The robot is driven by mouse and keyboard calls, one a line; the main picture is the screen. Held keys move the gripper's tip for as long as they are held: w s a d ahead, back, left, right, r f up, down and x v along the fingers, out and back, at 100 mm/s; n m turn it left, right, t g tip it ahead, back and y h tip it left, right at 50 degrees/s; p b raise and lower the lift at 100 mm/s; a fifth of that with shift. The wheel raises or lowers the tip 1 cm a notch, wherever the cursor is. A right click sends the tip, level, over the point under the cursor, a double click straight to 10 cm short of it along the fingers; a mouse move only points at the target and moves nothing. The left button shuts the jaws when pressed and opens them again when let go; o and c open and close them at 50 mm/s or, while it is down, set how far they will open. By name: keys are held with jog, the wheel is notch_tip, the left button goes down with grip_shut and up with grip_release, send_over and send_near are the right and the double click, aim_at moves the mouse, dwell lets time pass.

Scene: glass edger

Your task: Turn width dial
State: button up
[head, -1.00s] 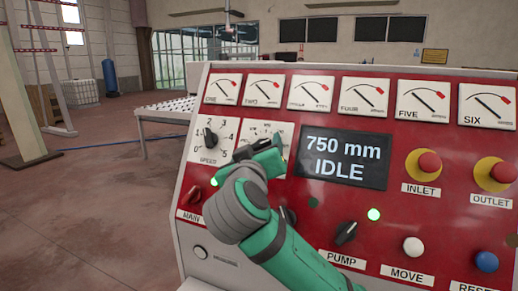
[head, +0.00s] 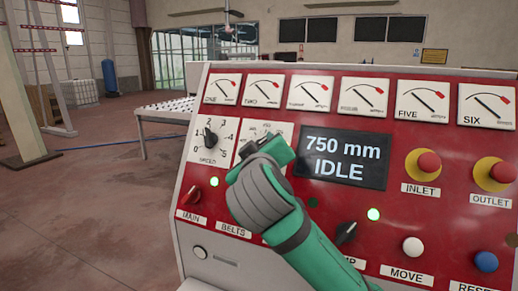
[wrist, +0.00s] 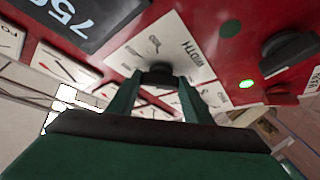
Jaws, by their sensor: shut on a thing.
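The width dial is a black knob (wrist: 158,75) on a white plate marked WIDTH (wrist: 185,50) in the wrist view. My gripper (wrist: 156,88) has its two green fingers on either side of the knob and is shut on it. In the head view my gripper (head: 258,150) is over the same plate (head: 268,130), and my wrist hides the knob. The display (head: 340,160) reads 750 mm IDLE.
The speed dial (head: 210,137) is just left of the width plate. Several gauges (head: 300,92) line the top of the red panel. A black pump switch (head: 345,232), the red main switch (head: 196,196) and the inlet (head: 429,163) and outlet (head: 494,170) stop buttons sit around it.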

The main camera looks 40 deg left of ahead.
jog(key=n+g, duration=0.2)
jog(key=n, duration=0.1)
jog(key=n+g, duration=0.1)
jog(key=n, duration=0.1)
jog(key=shift+w+d+r+y, duration=0.1)
jog(key=shift+r+y, duration=0.15)
jog(key=shift+y, duration=0.05)
jog(key=shift+w+n, duration=0.1)
jog(key=shift+n, duration=0.2)
jog(key=o, duration=1.1)
jog(key=shift+c, duration=0.2)
jog(key=shift+s+d, duration=0.1)
jog(key=shift+s, duration=0.1)
jog(key=v, duration=1)
jog(key=shift+d+r, duration=0.2)
jog(key=shift+d, duration=0.1)
